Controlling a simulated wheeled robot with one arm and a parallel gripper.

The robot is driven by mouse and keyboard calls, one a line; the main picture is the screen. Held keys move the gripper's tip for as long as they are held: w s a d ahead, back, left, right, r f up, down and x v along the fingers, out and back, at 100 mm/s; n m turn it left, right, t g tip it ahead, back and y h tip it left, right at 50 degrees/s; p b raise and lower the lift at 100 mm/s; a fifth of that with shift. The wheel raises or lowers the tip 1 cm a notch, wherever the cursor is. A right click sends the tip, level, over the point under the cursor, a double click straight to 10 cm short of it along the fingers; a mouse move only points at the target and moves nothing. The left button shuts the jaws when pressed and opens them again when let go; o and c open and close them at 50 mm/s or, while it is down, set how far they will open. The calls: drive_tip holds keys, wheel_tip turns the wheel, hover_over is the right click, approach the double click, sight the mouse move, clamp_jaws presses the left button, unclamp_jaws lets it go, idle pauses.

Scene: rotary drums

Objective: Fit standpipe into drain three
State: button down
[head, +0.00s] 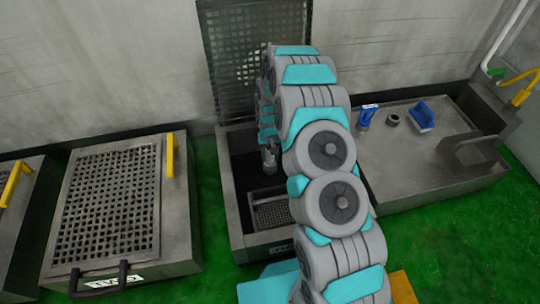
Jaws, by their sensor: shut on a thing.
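My gripper (268,155) hangs at the end of my arm, inside the opening of the middle tank (232,205), whose grated lid (250,60) stands raised against the back wall. The gripper is small in view and partly covered by my arm. It is shut on a small grey piece that looks like the standpipe (270,167), upright over the dark interior; its lower end is hard to make out. A drain is not clearly visible, and the tank's front label (281,248) is too small to read.
A closed grated tank (118,195) with a yellow handle stands left. On the right bench (400,165) are a blue upright item (367,115), a dark ring (393,120) and a blue block (422,117). A basket (273,213) sits low in the middle tank. My arm hides its right side.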

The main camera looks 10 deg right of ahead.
drive_tip(key=shift+f, duration=0.6)
drive_tip(key=shift+c, duration=1.7)
unclamp_jaws()
drive_tip(key=shift+r, duration=3.9)
drive_tip(key=shift+r+p, duration=0.1)
drive_tip(key=shift+p, duration=0.2)
drive_tip(key=s+r+p, duration=0.2)
drive_tip(key=s+r, duration=0.4)
drive_tip(key=r, duration=0.3)
drive_tip(key=s+r+n+p, duration=0.1)
drive_tip(key=s+r, duration=0.5)
drive_tip(key=r, duration=0.3)
drive_tip(key=s+r+p, duration=0.2)
drive_tip(key=s+r, duration=0.4)
drive_tip(key=r, duration=0.4)
drive_tip(key=s+r+g+p, duration=0.1)
drive_tip(key=s+r, duration=0.5)
drive_tip(key=s, duration=0.6)
drive_tip(key=s+r+p, duration=0.2)
drive_tip(key=s+r, duration=0.3)
drive_tip(key=s, duration=0.7)
drive_tip(key=shift+s+r+n+g+p, duration=0.25)
drive_tip(key=shift+r+n+g+p, duration=0.1)
drive_tip(key=shift+n+g, duration=0.05)
